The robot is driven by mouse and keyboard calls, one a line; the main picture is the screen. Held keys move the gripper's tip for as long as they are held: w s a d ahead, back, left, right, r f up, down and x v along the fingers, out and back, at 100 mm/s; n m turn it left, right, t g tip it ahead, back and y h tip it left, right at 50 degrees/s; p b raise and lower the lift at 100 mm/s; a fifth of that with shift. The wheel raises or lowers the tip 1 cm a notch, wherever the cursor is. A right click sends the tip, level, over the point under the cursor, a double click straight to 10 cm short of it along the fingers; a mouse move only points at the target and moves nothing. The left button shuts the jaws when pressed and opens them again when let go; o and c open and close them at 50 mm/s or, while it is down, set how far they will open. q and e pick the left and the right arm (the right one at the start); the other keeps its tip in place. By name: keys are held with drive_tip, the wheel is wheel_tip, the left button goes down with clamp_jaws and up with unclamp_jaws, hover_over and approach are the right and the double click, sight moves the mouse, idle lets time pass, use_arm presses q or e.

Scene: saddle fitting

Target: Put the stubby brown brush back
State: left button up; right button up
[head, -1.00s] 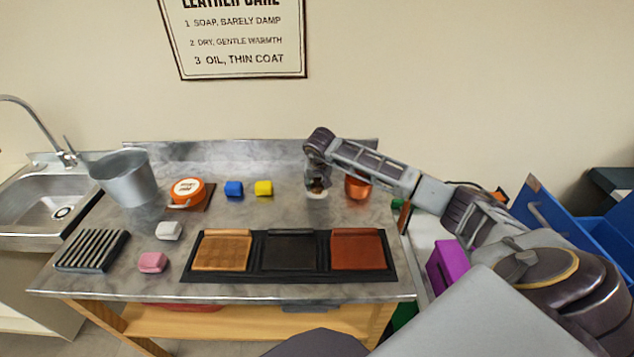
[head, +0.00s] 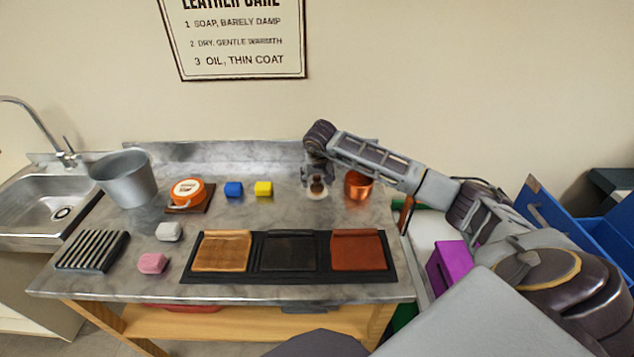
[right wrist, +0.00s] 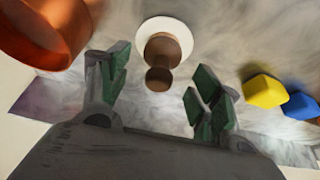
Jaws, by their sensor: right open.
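The stubby brown brush (head: 317,184) stands upright on a white round disc (head: 317,195) at the back right of the metal bench. In the right wrist view the brush (right wrist: 160,62) shows from above as a rounded brown knob, with the white disc (right wrist: 180,27) around its far end. My right gripper (head: 316,172) is just above and behind it, open. My left gripper is not in view.
A copper pot (head: 358,187) stands close right of the brush. Yellow (head: 264,188) and blue (head: 233,189) blocks lie to the left, then an orange tin (head: 187,192) and a metal bucket (head: 124,180). A black tray (head: 289,276) with leather panels lies in front. Bench between is clear.

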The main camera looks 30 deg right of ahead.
drive_tip(key=v, duration=0.9)
